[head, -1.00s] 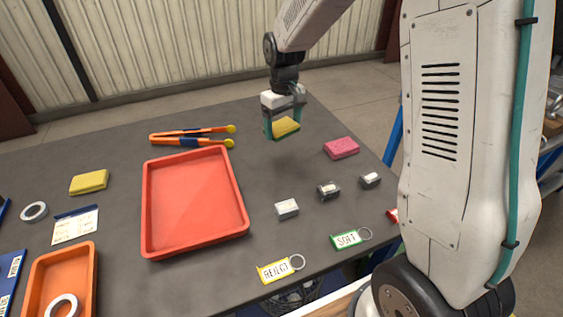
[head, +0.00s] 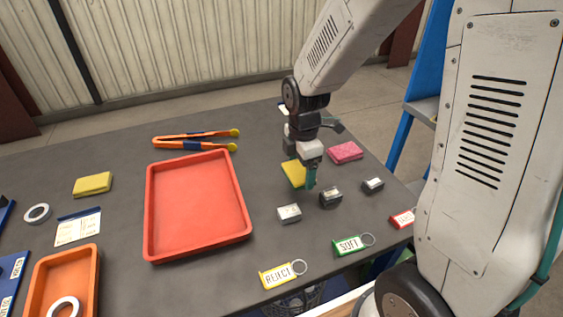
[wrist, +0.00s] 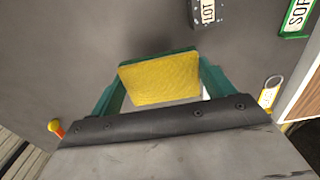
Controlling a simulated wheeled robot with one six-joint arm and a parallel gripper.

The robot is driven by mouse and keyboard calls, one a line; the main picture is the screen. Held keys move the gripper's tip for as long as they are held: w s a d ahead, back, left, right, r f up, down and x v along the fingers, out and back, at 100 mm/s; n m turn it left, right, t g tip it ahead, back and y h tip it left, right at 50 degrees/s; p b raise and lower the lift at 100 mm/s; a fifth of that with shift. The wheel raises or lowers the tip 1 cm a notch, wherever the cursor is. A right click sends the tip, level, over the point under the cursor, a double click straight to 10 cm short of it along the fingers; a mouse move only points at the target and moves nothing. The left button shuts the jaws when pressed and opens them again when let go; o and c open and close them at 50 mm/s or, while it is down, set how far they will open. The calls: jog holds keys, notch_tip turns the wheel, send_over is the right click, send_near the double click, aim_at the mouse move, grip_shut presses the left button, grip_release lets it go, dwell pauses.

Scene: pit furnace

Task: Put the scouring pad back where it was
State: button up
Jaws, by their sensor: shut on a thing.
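My gripper (head: 303,174) is shut on a yellow scouring pad (head: 293,173), low over the right part of the dark table. In the wrist view the pad (wrist: 160,80) sits between the two green fingers (wrist: 158,84), its broad yellow face showing. In the head view a finger hides part of it. I cannot tell whether its lower edge touches the table. A second yellow pad (head: 92,185) lies at the left, and a pink pad (head: 345,152) lies just right of my gripper.
A red tray (head: 198,250) lies left of my gripper, with orange tongs (head: 190,142) behind it. Small blocks (head: 289,213), (head: 330,196), (head: 373,185) stand close in front. A yellow REJECT tag (head: 279,274) and a green SOFT tag (head: 348,245) lie near the front edge.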

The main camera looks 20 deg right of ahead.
jog(key=w, duration=0.3)
jog(key=w+a, duration=0.1)
jog(key=w, duration=0.2)
jog(key=w+f, duration=0.1)
jog(key=w, duration=0.1)
jog(key=shift+w+a, duration=0.25)
jog(key=shift+w, duration=0.15)
jog(key=shift+f, duration=1.65)
jog(key=shift+f, duration=0.1)
jog(key=shift+f, duration=0.1)
jog(key=o, duration=1.1)
jog(key=shift+c, duration=0.2)
